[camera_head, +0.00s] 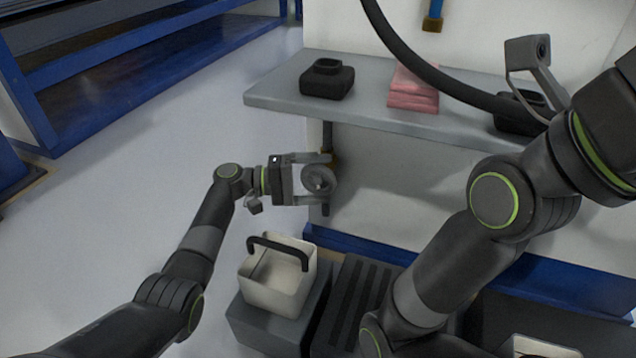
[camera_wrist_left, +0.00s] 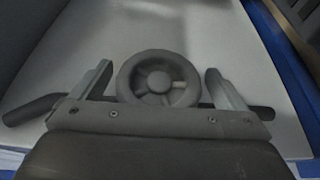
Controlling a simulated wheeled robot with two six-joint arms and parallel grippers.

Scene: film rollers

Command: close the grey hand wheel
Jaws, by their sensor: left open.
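The grey hand wheel (camera_head: 318,178) is a round spoked wheel below the shelf, in front of the white wall. It also shows in the left wrist view (camera_wrist_left: 158,80), with its rim and hub facing the camera. My left gripper (camera_head: 322,181) is open, with one finger on either side of the wheel. In the left wrist view the fingers (camera_wrist_left: 158,88) stand left and right of the rim, with a visible gap on each side. The right arm crosses the right of the head view, but its fingers are not in view.
A grey shelf (camera_head: 268,97) above the wheel holds a black container (camera_head: 327,80) and folded pink cloths (camera_head: 413,92). A cream bucket (camera_head: 262,292) with a black handle stands on a grey box (camera_head: 255,330) below. A dark ribbed box (camera_head: 350,310) is beside it. Floor at left is clear.

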